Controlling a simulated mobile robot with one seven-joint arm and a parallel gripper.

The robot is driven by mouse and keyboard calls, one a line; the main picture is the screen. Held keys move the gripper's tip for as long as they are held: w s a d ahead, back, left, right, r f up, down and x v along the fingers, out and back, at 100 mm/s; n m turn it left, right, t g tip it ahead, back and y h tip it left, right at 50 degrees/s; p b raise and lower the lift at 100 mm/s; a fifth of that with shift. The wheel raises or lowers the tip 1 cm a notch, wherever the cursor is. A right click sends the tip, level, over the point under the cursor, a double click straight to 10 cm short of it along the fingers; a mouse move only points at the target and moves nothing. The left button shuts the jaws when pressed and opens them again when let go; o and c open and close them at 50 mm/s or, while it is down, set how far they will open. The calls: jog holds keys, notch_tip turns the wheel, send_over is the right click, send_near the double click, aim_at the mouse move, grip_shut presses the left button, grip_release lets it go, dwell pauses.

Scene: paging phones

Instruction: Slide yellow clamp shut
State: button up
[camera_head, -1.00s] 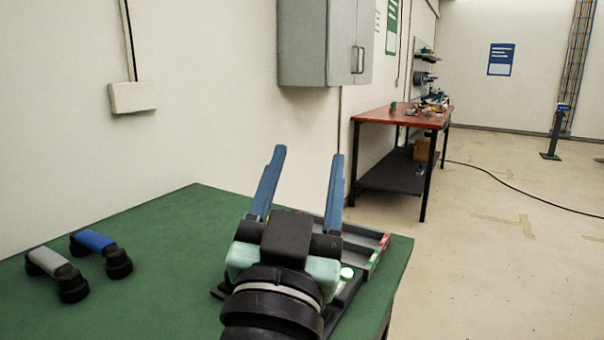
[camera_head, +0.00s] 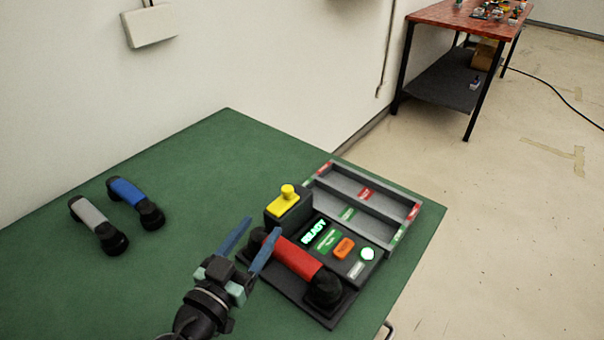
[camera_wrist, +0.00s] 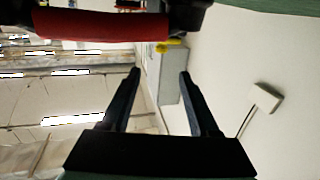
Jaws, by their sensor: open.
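The yellow clamp (camera_head: 284,199) sits on a dark block at the back left of the console (camera_head: 318,307), its round knob upright. In the wrist view a yellow bit of it (camera_wrist: 172,44) shows beyond the fingers. My gripper (camera_head: 260,240) is open and empty, with two blue fingers, at the front left of the console and apart from the clamp. A red handset (camera_head: 298,258) lies along the console's front, close to the right finger in the head view; I cannot tell if they touch. It also shows at the top of the wrist view (camera_wrist: 100,24).
A grey handset (camera_head: 93,220) and a blue handset (camera_head: 130,193) lie at the left of the green table (camera_head: 200,160). The console has a lit READY display (camera_head: 314,231) and an orange button (camera_head: 344,246). A grey divided tray (camera_head: 350,180) stands behind it.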

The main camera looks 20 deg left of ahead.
aim_at(284, 193)
jog(key=shift+w+f, duration=0.15)
jog(key=shift+f, duration=0.3)
jog(key=shift+w+r, duration=0.1)
jog(key=shift+r, duration=0.05)
jog(key=w, duration=0.8)
jog(key=w+d+p, duration=0.1)
jog(key=w, duration=0.3)
jog(key=shift+w, duration=0.2)
grip_shut()
dwell(0.6)
